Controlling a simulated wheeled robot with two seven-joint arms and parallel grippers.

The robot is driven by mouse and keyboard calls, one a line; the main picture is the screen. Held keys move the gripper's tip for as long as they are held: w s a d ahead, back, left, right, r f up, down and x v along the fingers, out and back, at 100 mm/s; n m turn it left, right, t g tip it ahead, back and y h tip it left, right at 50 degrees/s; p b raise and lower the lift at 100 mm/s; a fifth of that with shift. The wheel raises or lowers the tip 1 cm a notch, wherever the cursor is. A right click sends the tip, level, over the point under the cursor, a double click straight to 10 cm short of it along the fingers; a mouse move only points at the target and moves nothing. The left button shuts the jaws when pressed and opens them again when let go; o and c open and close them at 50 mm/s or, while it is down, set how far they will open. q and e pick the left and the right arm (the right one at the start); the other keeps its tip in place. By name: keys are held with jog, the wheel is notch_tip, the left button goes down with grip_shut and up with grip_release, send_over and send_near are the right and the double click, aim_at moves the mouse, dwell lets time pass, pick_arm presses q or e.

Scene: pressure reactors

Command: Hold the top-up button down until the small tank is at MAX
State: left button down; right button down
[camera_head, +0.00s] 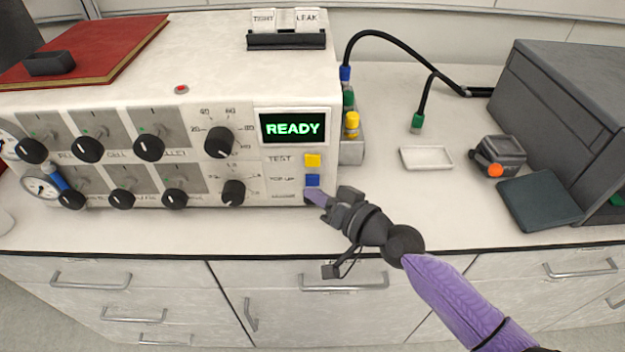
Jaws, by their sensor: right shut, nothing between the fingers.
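The white machine (170,50) stands at the left of the bench, with a green READY display (292,128). Its yellow button (313,160) is beside the TEST label, and its blue button (312,180) is beside the TOP UP label. I cannot make out a small tank or a MAX mark. My left gripper is not in view.
Several black knobs (219,142) cover the panel's left. A red book (90,50) and TIGHT and LEAK cards (286,40) are on the machine's top. Right of it are hoses (400,42), a white tray (426,158) and a grey device (498,157).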

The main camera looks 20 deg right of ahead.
jog(key=shift+w, duration=0.1)
jog(key=shift+w+d, duration=0.1)
jog(key=shift+w, duration=0.2)
jog(key=shift+w+d+b, duration=0.15)
jog(key=shift+w+b, duration=0.25)
jog(key=shift+b, duration=0.15)
dwell(0.4)
jog(key=shift+s, duration=0.15)
dwell(1.4)
jog(key=shift+s+a+p, duration=0.25)
jog(key=shift+s+p, duration=0.2)
jog(key=shift+s, duration=0.25)
jog(key=shift+s+a+p, duration=0.15)
jog(key=shift+s+p, duration=0.2)
jog(key=shift+s, duration=0.15)
jog(key=shift+s+a+p, duration=0.3)
jog(key=shift+s+p, duration=0.05)
jog(key=shift+s, duration=0.6)
jog(key=shift+s+a+p, duration=0.25)
jog(key=shift+s+p, duration=0.1)
jog(key=shift+s, duration=0.6)
